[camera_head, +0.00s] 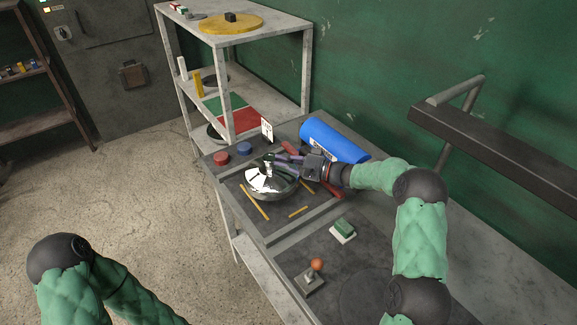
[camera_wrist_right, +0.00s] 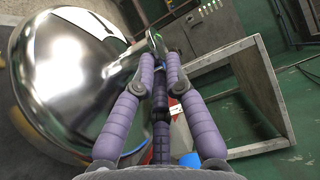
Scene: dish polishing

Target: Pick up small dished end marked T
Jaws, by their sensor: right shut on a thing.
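The shiny metal dished end (camera_head: 262,181) is at the left part of the workbench, dome up. No T can be read on it. It also fills the left of the right wrist view (camera_wrist_right: 65,85). My right gripper (camera_head: 279,158) reaches over its far side and is shut on a small metal handle-like part at the dish. In the right wrist view the purple fingers (camera_wrist_right: 158,55) close together at that part. I cannot tell whether the dish touches the bench. My left arm shows at lower left, but its gripper is out of view.
A white card with a dark mark (camera_head: 267,130) stands behind the dish. A blue cylinder (camera_head: 334,140) lies to the right. Red (camera_head: 221,158) and blue (camera_head: 244,148) buttons, yellow sticks (camera_head: 254,202), a green sponge-like block (camera_head: 343,228) and a joystick (camera_head: 314,273) are around. A shelf (camera_head: 307,75) stands behind.

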